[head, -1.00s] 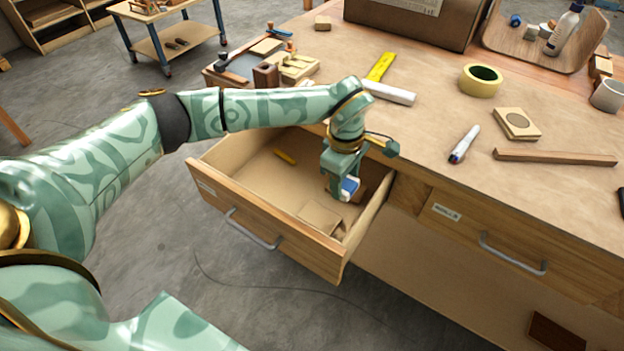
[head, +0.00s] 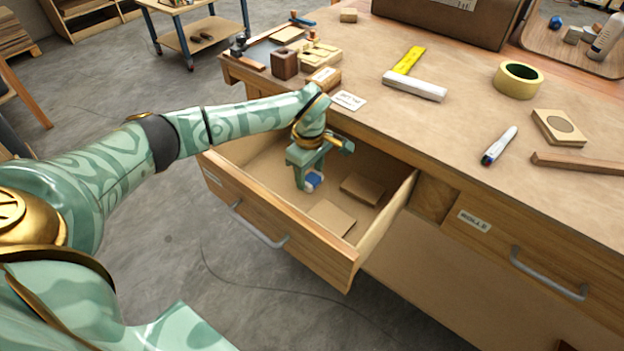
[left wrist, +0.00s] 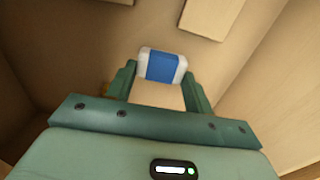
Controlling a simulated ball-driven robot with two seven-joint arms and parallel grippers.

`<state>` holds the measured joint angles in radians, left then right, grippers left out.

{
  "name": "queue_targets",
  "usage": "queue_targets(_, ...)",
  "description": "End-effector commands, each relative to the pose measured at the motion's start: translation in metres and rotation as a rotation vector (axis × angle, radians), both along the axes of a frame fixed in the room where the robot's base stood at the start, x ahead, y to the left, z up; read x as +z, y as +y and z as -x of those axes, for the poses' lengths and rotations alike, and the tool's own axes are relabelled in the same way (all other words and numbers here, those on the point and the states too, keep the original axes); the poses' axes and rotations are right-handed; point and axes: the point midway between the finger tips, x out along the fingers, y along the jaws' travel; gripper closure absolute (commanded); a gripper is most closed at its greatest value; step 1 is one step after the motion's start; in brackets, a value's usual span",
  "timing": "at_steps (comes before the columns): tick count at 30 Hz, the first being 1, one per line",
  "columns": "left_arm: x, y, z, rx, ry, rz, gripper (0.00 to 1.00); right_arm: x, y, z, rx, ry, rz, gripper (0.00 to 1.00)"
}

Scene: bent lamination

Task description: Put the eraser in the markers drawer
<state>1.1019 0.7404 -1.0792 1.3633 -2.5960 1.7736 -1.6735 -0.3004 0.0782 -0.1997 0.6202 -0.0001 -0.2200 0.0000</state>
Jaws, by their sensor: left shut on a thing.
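The eraser (head: 313,180) is white with a blue band. It also shows in the left wrist view (left wrist: 162,66), between the two fingers. My left gripper (head: 309,178) is shut on it and holds it inside the open left drawer (head: 290,244). The fingers also show in the left wrist view (left wrist: 160,85). I cannot tell whether the eraser touches the drawer floor. The label on this drawer's front is too small to read. My right gripper is not in view.
Two flat wooden pieces (head: 331,217) (head: 362,189) lie in the drawer. A closed drawer with a label (head: 475,220) is to the right. On the benchtop are a marker (head: 499,146), a tape roll (head: 518,79), a white bar (head: 415,86) and a small card (head: 348,100).

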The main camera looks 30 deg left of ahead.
Motion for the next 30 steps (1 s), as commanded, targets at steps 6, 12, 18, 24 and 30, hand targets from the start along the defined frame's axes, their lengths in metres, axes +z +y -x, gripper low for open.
queue_targets(6, -0.022, -0.001, 0.001, -0.002, 0.003, 0.000, 0.70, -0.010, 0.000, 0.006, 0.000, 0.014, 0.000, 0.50)
queue_targets(12, -0.023, -0.001, 0.001, -0.002, 0.003, 0.000, 0.70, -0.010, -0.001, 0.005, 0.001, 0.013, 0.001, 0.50)
queue_targets(18, -0.022, -0.001, 0.001, -0.002, 0.003, 0.001, 0.26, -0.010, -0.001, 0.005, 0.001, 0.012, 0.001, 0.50)
queue_targets(24, -0.019, -0.002, 0.000, -0.002, 0.001, 0.001, 0.26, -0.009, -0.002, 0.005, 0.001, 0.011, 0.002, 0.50)
queue_targets(30, 0.018, -0.001, -0.001, -0.003, -0.006, -0.001, 0.26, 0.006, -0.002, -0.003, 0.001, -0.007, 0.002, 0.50)
